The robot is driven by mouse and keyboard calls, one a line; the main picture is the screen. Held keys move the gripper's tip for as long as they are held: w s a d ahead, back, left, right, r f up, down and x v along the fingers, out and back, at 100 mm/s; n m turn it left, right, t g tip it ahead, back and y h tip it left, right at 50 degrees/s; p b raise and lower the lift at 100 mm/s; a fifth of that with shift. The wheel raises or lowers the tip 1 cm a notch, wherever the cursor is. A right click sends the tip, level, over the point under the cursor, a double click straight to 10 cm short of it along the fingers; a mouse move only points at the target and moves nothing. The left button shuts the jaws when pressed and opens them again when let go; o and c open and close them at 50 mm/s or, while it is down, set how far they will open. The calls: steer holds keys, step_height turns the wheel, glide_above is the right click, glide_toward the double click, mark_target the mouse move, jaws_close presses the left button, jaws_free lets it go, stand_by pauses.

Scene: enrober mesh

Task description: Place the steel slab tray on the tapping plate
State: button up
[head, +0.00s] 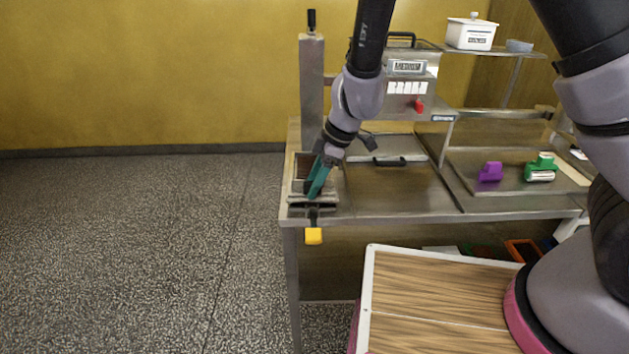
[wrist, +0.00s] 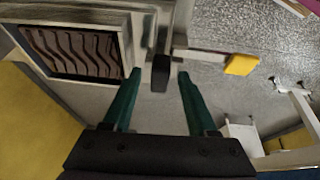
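The steel slab tray (wrist: 126,42) shows at the upper left of the wrist view. It has a pale metal rim and holds a dark brown slab with wavy ridges. In the head view the tray (head: 298,186) is at the left end of the steel table, partly behind my gripper. My gripper (head: 313,192) has green fingers and points down at the tray's near side. In the wrist view my gripper (wrist: 159,74) is open, with a dark stub (wrist: 160,75) showing between the fingertips; contact is not visible. I cannot clearly tell the tapping plate from the steel parts around the tray.
A yellow knob (head: 313,236) sticks out below the table's front edge. A steel post (head: 312,85) stands behind the tray and a machine (head: 408,88) to its right. Purple (head: 490,172) and green (head: 541,168) items lie farther right. Floor to the left is clear.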

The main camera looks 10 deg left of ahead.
steer(key=v, duration=1.2)
steer(key=w+d+r+m+t+y, duration=0.1)
steer(key=w+d+r+m+t, duration=0.15)
steer(key=d+r+m, duration=0.65)
steer(key=s+d+r+m+t+h, duration=0.1)
steer(key=s+d+r+m, duration=0.2)
steer(key=d+r+m, duration=0.2)
steer(key=s+d+r+m+t+h, duration=0.1)
steer(key=d+r+m, duration=0.4)
steer(key=d, duration=0.6)
steer(key=s+d+r+m+t+h, duration=0.1)
steer(key=s+d+r+m+t, duration=0.2)
steer(key=d, duration=0.5)
step_height(320, 180, up, 3)
steer(key=s+m, duration=0.1)
steer(key=m, duration=0.2)
steer(key=shift+s+d+f, duration=0.2)
steer(key=shift+s+d, duration=0.05)
steer(key=shift+s, duration=0.1)
